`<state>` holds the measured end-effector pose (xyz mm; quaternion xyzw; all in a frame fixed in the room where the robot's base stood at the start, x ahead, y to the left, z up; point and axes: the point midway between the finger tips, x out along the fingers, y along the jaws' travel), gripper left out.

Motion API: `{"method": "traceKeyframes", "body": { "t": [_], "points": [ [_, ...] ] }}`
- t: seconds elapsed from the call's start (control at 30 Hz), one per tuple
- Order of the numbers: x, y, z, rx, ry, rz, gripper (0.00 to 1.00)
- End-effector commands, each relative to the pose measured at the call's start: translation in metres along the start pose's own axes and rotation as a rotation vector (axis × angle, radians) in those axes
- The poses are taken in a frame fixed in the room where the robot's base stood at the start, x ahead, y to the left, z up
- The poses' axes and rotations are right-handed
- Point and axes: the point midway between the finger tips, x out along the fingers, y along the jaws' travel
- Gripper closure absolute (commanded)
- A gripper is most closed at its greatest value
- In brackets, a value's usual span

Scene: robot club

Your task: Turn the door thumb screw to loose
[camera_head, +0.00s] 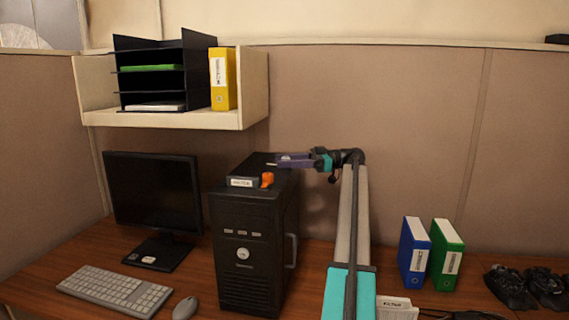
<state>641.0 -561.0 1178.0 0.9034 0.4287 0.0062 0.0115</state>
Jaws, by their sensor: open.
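A black computer tower (246,245) stands on the desk. The label is too small to read. A grey handle (291,250) is on the tower's right side. My gripper (276,162) reaches in from the right over the back of the tower's top, behind the orange knob and apart from it. It is open, with nothing visible between the fingers. The screw's turn position cannot be told.
A monitor (153,195), keyboard (115,290) and mouse (185,308) are left of the tower. A wooden shelf (190,119) hangs above. Blue (413,252) and green (446,255) binders and black objects (510,287) stand right. A partition wall (390,110) closes the back.

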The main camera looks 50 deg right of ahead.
Motion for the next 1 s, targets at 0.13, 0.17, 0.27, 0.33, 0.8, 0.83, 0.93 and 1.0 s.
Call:
{"method": "traceKeyframes", "body": {
  "t": [0.13,0.17,0.27,0.33,0.8,0.83,0.93,1.0],
  "points": [
    [-0.002,0.001,-0.002,0.0,0.001,0.001,0.57],
    [-0.003,0.001,-0.002,0.0,0.001,0.001,0.57],
    [-0.005,0.001,-0.003,0.001,0.001,0.002,0.57],
    [-0.008,0.001,-0.003,0.001,0.001,0.002,0.57],
    [-0.029,0.0,-0.004,0.0,0.001,0.001,0.57],
    [-0.03,0.0,-0.004,0.0,0.001,0.001,0.57],
    [-0.033,0.0,-0.004,0.0,0.001,0.001,0.57],
    [-0.036,0.0,-0.004,0.001,0.001,0.001,0.57]
  ]
}}
